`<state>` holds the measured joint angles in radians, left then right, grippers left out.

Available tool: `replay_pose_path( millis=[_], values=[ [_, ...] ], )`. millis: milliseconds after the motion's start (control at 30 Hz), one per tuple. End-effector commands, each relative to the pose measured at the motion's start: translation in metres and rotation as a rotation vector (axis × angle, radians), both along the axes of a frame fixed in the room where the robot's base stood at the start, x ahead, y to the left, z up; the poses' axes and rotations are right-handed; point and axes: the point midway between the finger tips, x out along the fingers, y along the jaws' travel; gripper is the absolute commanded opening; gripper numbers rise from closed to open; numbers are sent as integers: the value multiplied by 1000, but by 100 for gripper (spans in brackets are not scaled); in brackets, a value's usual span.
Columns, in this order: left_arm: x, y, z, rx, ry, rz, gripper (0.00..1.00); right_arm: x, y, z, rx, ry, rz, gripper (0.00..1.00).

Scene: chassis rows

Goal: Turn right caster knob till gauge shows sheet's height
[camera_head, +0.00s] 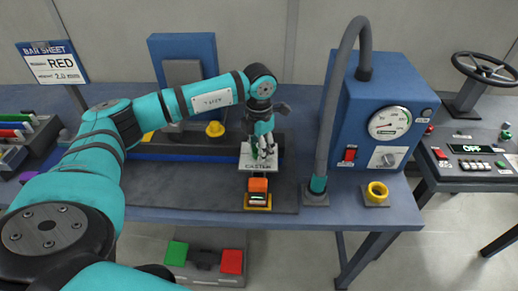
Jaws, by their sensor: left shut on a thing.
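My left gripper (264,153) points down at the white plate marked CASTER (258,166) and is shut on a small knob there, mostly hidden by the fingers. A bit of green shows beside the fingers. In front of the plate is an orange block (258,185) over a small gauge display (258,199) in a yellow-edged base; its reading is too small to tell. My right gripper is not in view.
A blue machine (375,120) with a round dial (390,122), red switch (349,154) and grey hose stands right of my gripper. A yellow ring (377,191) sits before it. A console (480,150) reading OFF is far right. A box with green and red pads (205,262) is below the table.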

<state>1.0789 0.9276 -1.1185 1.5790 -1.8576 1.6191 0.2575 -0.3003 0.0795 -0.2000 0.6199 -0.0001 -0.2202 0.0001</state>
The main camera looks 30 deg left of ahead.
Motion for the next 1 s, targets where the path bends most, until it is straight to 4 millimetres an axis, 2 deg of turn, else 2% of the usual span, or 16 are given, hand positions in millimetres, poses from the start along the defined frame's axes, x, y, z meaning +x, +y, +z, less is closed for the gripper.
replay_pose_path(
  millis=[233,267,433,767,867,1000],
  values=[
    [1,0,1,0,-3,2,4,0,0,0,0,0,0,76],
    [1,0,1,0,-3,2,38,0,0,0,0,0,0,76],
    [1,0,1,0,-2,2,59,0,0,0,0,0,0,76],
    [1,0,5,-1,-3,2,59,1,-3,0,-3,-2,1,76],
    [1,0,17,-1,-5,1,59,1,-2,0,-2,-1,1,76],
    [2,0,46,0,-7,1,59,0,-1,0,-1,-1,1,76]
  ],
)
